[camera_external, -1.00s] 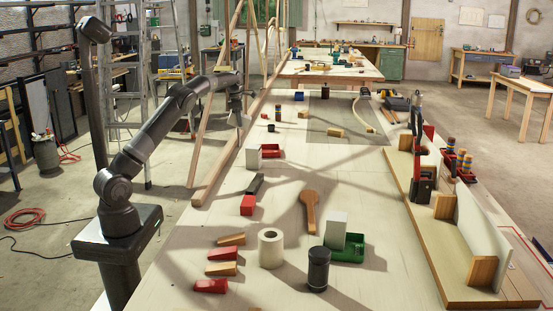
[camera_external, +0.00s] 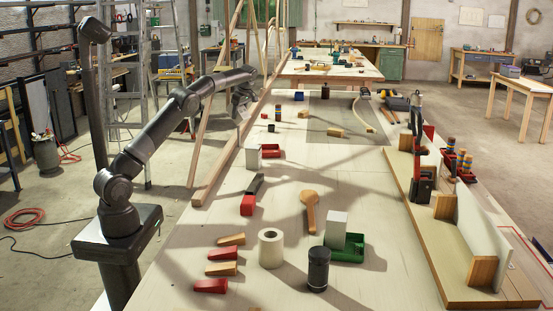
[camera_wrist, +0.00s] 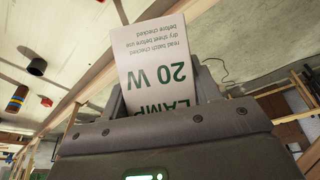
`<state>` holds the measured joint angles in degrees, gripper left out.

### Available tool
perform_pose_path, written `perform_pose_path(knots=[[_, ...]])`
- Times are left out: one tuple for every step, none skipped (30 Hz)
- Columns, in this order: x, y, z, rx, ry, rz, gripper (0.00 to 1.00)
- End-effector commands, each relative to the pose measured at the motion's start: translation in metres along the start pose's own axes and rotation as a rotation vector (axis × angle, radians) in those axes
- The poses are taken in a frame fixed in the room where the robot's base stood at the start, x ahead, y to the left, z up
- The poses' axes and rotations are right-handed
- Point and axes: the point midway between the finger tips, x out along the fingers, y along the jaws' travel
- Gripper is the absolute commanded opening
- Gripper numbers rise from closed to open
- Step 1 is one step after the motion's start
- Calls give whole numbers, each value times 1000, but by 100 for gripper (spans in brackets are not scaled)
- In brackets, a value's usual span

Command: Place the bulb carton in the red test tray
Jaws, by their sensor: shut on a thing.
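My gripper (camera_external: 243,108) is shut on a white carton (camera_wrist: 157,62) with green lettering "LAMP 20 W". In the wrist view the carton sticks out between the fingers with its print upside down. In the external view my gripper is raised at the table's left edge, and the carton is small and hard to make out there. The red tray (camera_external: 273,153) lies on the table, nearer the camera and to the right of my gripper. A white box (camera_external: 253,158) stands at its left side; whether it is inside the tray I cannot tell.
A green tray (camera_external: 347,257) with a white box (camera_external: 336,229) is nearer the camera. A black jar (camera_external: 318,270), a pale roll (camera_external: 271,248), a wooden spoon-shaped piece (camera_external: 310,212) and several wedges lie around. A long wooden beam (camera_external: 229,155) runs along the table's left side.

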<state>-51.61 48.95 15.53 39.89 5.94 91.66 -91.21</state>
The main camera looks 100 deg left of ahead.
Motion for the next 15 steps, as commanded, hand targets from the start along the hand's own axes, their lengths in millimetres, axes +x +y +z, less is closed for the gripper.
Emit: perform_pose_path(knots=[[3,5,2,72,36,24,30],[5,8,3,122,61,44,30],[6,13,4,193,95,74,30],[6,16,6,240,117,98,30],[6,18,8,287,138,120,30],[7,22,10,344,165,149,30],[7,24,12,385,183,172,30],[8,26,15,427,200,195,30],[8,29,18,480,224,227,30],[8,30,22,518,240,252,30],[8,32,25,560,257,276,30],[7,34,30,610,277,312,30],[7,35,34,647,291,337,30],[7,36,38,685,305,365,30],[7,38,43,733,323,401,30]])
